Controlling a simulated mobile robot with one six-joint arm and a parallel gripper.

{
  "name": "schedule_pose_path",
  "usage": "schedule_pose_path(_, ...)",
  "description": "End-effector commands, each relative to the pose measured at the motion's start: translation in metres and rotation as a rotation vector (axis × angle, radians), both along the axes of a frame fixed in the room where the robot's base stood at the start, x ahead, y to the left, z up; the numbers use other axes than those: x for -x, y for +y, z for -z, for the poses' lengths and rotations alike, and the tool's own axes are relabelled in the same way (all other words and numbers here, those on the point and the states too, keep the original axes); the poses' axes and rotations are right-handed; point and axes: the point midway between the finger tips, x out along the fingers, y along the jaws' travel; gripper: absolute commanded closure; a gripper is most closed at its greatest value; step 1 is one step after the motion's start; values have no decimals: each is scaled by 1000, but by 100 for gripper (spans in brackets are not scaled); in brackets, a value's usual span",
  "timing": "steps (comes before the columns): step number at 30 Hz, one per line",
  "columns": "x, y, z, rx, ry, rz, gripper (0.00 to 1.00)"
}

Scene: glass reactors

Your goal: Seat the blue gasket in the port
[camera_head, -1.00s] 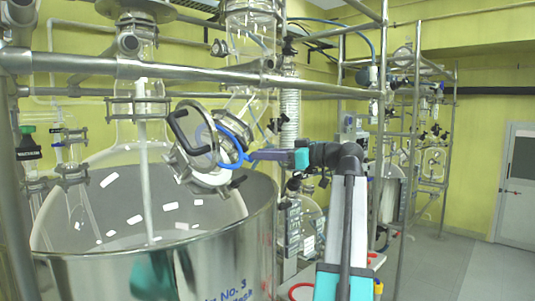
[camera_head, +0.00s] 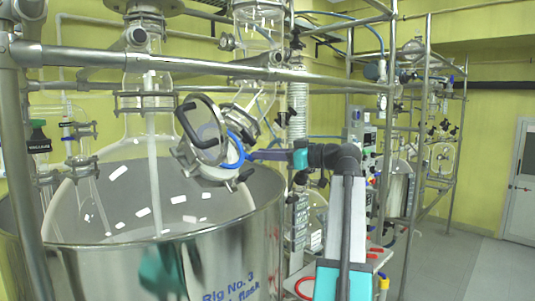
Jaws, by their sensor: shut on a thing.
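The blue gasket (camera_head: 239,147) is a ring at the mouth of the port (camera_head: 204,164), a metal-flanged opening on the shoulder of the glass vessel. From this view it overlaps the port's right rim; I cannot tell whether it touches or lies flat. My gripper (camera_head: 250,156) comes in from the right and is shut on the gasket's right edge. Its fingertips are small and partly merge with the blue ring.
A large steel bath (camera_head: 150,262) surrounds the glass vessel (camera_head: 110,190). A horizontal steel rail (camera_head: 200,62) runs above the port, and a vertical post (camera_head: 22,150) stands at left. Glassware and a red-edged cart (camera_head: 372,265) are behind my arm. Open floor lies at right.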

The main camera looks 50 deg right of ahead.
Motion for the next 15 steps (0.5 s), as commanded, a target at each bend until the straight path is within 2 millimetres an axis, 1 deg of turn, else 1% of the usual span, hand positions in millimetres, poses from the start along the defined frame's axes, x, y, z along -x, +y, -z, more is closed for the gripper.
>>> schedule_pose_path(15, -13, 2, 13, -1, 0, 0, 100)
